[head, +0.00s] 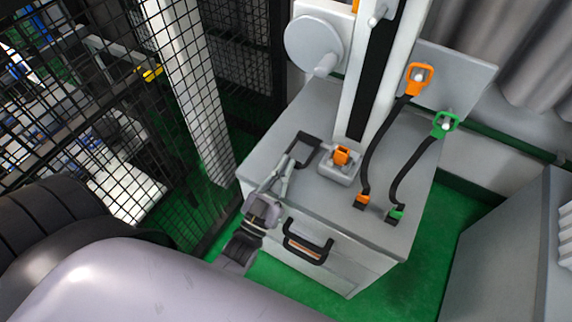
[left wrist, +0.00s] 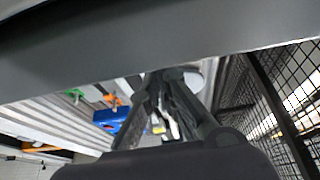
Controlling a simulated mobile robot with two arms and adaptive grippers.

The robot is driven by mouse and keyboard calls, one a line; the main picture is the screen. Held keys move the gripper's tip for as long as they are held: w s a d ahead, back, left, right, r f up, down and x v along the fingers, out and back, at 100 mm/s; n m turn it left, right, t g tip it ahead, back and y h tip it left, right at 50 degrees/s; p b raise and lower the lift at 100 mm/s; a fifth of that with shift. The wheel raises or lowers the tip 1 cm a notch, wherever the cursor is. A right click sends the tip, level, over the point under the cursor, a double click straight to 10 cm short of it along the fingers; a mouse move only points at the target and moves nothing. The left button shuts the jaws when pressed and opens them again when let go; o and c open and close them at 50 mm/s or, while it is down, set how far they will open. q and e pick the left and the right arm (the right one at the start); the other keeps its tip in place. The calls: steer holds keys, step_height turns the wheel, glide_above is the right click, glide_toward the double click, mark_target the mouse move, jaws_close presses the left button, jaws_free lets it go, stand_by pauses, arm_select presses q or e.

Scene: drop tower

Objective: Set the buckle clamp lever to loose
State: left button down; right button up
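A small orange lever (head: 342,155), which I take for the buckle clamp lever, sits on a grey block (head: 338,171) on top of the grey cabinet. It looks raised, but its exact setting is too small to read. My left gripper (head: 286,166) is over the cabinet's left front part, to the left of the block and apart from the orange lever. In the left wrist view its dark fingers (left wrist: 161,77) run close together at the tips, with nothing visibly held. My right gripper is not in view.
A black handle (head: 308,243) is on the cabinet front. Two dark straps with orange (head: 419,77) and green (head: 445,124) hooks hang right of the white column (head: 378,105). Black mesh fencing (head: 100,110) stands left. Green floor (head: 447,215) is free at the right.

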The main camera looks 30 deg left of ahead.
arm_select(q)
steer(key=shift+s+f, duration=0.2)
steer(key=shift+f, duration=0.65)
steer(key=shift+s, duration=0.2)
steer(key=shift+s+f, duration=0.25)
steer(key=r+v, duration=0.1)
steer(key=v, duration=0.9)
steer(key=shift+s, duration=0.5)
steer(key=shift+a+r, duration=0.1)
steer(key=shift+r, duration=0.05)
